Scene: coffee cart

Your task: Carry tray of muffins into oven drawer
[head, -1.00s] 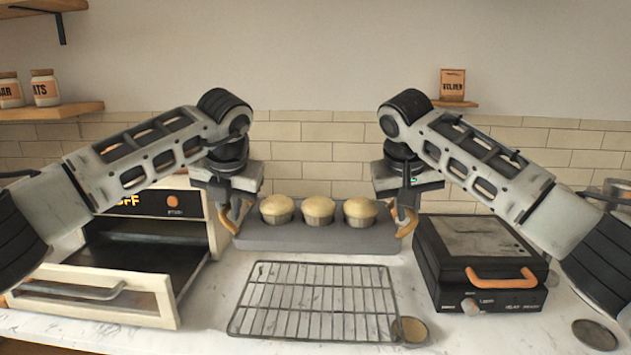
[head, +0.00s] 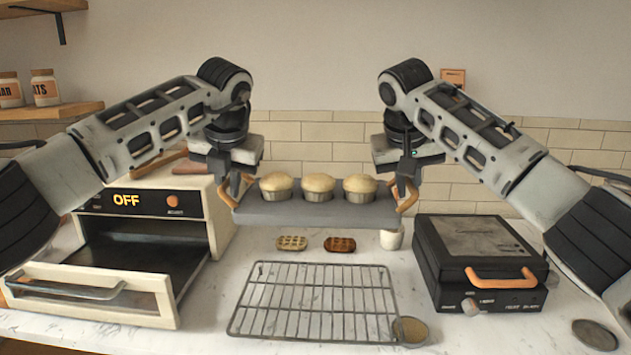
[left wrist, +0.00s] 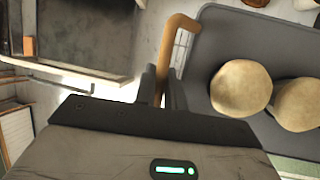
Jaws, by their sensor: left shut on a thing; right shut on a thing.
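A grey tray (head: 315,214) holds three muffins (head: 318,186) in a row and hangs level in the air above the back of the counter. My left gripper (head: 232,190) is shut on the tray's left orange handle, which also shows in the left wrist view (left wrist: 172,48). My right gripper (head: 405,192) is shut on the tray's right orange handle. The cream oven (head: 150,200) stands at the left with its display reading OFF. Its drawer (head: 95,295) is pulled out toward the front, and the dark inside that shows looks empty.
A wire rack (head: 315,300) lies on the counter in the middle, with a small round tin (head: 411,331) at its corner. A black press with an orange handle (head: 480,265) stands at the right.

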